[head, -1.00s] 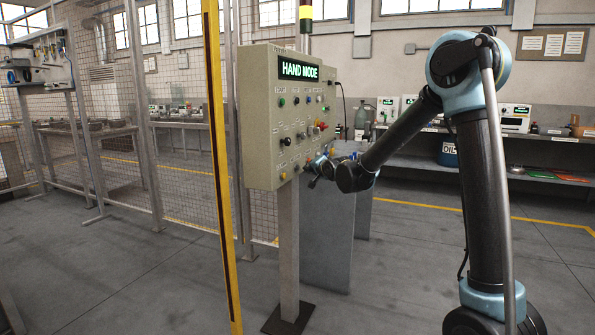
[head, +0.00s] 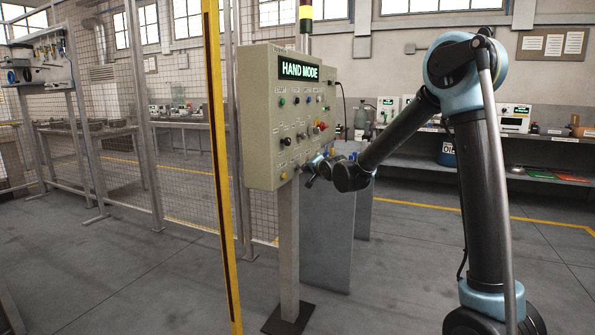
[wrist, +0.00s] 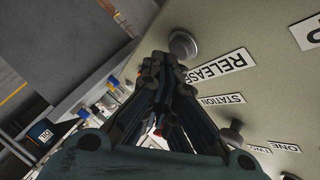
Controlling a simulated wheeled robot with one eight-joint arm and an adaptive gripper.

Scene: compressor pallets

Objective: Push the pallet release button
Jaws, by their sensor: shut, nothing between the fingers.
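The control panel (head: 262,110) is a beige box on a post with a lit "HAND MODE" display and several buttons and knobs. In the wrist view a round grey button (wrist: 184,44) sits on the panel face beside a "RELEASE" label (wrist: 222,67). My gripper (wrist: 160,62) is shut and empty, with its fingertips close below the button in that view. I cannot tell whether they touch it. In the head view my gripper (head: 311,178) is at the panel's lower right edge, and the release button cannot be made out there.
A yellow post (head: 217,150) and a mesh fence stand left of the panel. A "STATION" label (wrist: 222,99) and a knob (wrist: 231,134) are close to my fingers on the panel. A shelf with equipment (head: 520,140) stands behind my arm. The floor in front is clear.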

